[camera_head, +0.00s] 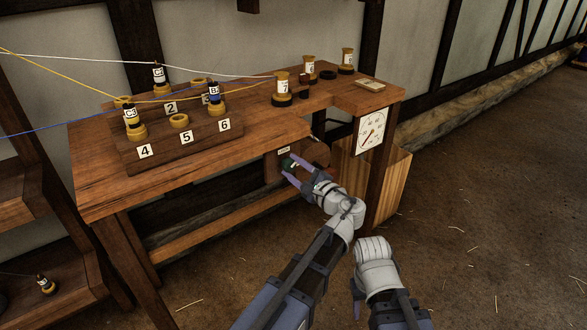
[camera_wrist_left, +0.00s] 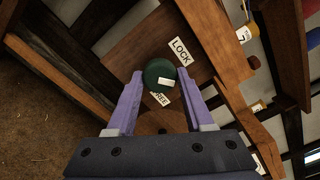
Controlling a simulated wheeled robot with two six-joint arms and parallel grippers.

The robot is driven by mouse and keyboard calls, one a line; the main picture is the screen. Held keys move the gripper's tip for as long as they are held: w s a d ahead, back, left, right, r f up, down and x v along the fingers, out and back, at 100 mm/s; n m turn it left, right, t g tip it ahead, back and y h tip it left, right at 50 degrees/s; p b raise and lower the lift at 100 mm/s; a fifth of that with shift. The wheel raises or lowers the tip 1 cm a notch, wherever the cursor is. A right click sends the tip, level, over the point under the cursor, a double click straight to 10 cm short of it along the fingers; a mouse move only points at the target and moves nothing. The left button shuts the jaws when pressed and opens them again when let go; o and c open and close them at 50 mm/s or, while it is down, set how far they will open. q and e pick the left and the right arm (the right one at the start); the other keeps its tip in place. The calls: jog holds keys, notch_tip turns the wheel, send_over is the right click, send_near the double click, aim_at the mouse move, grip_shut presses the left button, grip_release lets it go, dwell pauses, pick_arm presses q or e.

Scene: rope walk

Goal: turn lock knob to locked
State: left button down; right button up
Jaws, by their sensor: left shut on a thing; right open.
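The green lock knob (camera_wrist_left: 158,70) is a round disc with a white mark on a wooden panel under the bench. It also shows in the head view (camera_head: 287,163). A LOCK label (camera_wrist_left: 181,51) sits at its upper right, and a partly hidden FREE label (camera_wrist_left: 160,98) sits just below it. The white mark is off-centre, at the knob's lower right, between the labels. My left gripper (camera_wrist_left: 161,76) is shut on the knob, one finger on each side; in the head view its fingers (camera_head: 287,168) reach it from the right. My right gripper (camera_head: 378,302) is open, low at the bottom, partly hidden.
The wooden bench (camera_head: 100,187) holds a numbered spool rack (camera_head: 163,156), with spools and ropes running above it. A dial gauge (camera_head: 371,131) hangs at the bench's right end, near a wooden bin (camera_head: 394,185). The floor to the right is open, with scattered straw.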

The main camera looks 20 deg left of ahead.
pick_arm(q)
jog(key=n, duration=1)
jog(key=shift+n, duration=0.3)
dwell(0.4)
jog(key=shift+c, duration=1.6)
grip_release()
jog(key=shift+s+d, duration=0.1)
jog(key=shift+s, duration=0.05)
